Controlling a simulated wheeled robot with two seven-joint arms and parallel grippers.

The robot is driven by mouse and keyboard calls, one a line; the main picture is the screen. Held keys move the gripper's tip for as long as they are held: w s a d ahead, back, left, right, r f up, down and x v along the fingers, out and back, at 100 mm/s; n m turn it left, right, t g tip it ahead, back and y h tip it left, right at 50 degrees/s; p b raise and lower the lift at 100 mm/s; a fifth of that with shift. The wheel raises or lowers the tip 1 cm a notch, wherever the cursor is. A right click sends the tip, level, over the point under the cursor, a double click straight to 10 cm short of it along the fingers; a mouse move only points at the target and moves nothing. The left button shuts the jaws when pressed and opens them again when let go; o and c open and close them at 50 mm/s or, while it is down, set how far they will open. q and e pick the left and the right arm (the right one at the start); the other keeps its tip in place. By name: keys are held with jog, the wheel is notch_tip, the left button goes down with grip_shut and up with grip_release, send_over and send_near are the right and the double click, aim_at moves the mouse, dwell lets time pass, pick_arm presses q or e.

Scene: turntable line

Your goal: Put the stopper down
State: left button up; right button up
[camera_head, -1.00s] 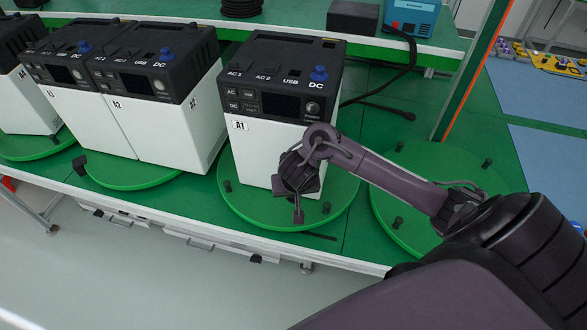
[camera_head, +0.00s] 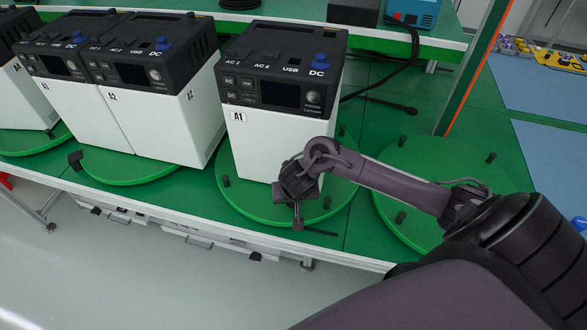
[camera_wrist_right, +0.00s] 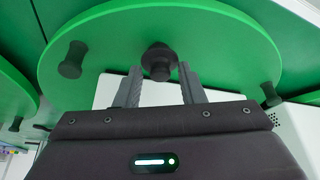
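My right gripper (camera_wrist_right: 160,68) is open in the right wrist view, its two grey fingers apart. A black stopper (camera_wrist_right: 158,62) shows between and just past the fingertips, near the edge of the green turntable (camera_wrist_right: 220,45). I see gaps beside it and cannot tell if it touches the turntable. In the head view my right gripper (camera_head: 298,218) points down at the front edge of the turntable (camera_head: 250,207) under the white-and-black unit A1 (camera_head: 265,150). The wrist hides the stopper there. My left gripper is not in view.
Other black stoppers stand on this turntable, at its left (camera_head: 226,181) and right (camera_head: 326,202). More units (camera_head: 155,125) stand on turntables at the left. An empty-topped turntable (camera_head: 410,165) with several stoppers is at the right. A black cable (camera_head: 380,100) lies behind.

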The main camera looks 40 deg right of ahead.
jog(key=shift+o, duration=0.3)
jog(key=shift+r, duration=0.1)
jog(key=shift+r, duration=0.35)
jog(key=p+v, duration=0.8)
jog(key=v, duration=0.3)
jog(key=shift+s+r, duration=0.15)
jog(key=shift+s, duration=0.05)
jog(key=shift+a, duration=0.15)
